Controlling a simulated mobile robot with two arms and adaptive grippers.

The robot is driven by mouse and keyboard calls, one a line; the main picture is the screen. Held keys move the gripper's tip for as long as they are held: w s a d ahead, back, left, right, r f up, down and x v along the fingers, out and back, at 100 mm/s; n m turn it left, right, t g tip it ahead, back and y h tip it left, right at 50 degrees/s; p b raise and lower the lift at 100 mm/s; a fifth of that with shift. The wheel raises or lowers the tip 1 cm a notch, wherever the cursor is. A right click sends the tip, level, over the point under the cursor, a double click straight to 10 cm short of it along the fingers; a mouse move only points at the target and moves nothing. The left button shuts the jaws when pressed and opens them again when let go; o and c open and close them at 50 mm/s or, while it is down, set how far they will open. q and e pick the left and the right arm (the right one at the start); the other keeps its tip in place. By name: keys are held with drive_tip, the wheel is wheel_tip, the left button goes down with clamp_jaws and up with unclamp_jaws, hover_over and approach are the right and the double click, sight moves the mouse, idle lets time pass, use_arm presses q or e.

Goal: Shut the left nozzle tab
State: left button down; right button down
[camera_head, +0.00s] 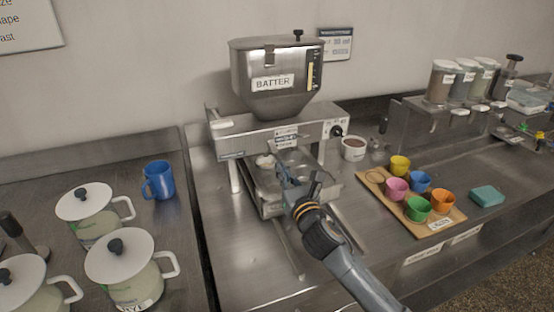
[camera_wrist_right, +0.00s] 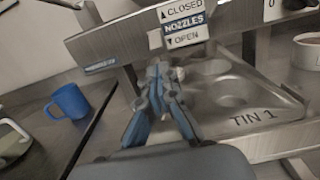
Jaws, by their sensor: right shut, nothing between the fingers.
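The batter machine has a steel hopper (camera_head: 268,98) above a metal front bar (camera_head: 240,145). My right gripper (camera_head: 282,168) is below the bar, over the tin, shut and empty. Its fingertips (camera_wrist_right: 159,68) point up toward the bar's lower edge, below the label, and hide part of the area. My left gripper is out of view.
A tin tray (camera_wrist_right: 268,122) marked TIN 1 lies under the bar. A blue mug (camera_head: 158,180) and white lidded pots (camera_head: 120,255) stand left. A wooden board (camera_head: 380,195) with several coloured cups lies right, near a teal block (camera_head: 487,196).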

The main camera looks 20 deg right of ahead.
sight(273, 147)
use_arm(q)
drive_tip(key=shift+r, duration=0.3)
use_arm(e)
drive_tip(key=w, duration=0.4)
drive_tip(key=shift+w+r, duration=0.15)
drive_tip(key=shift+w, duration=0.1)
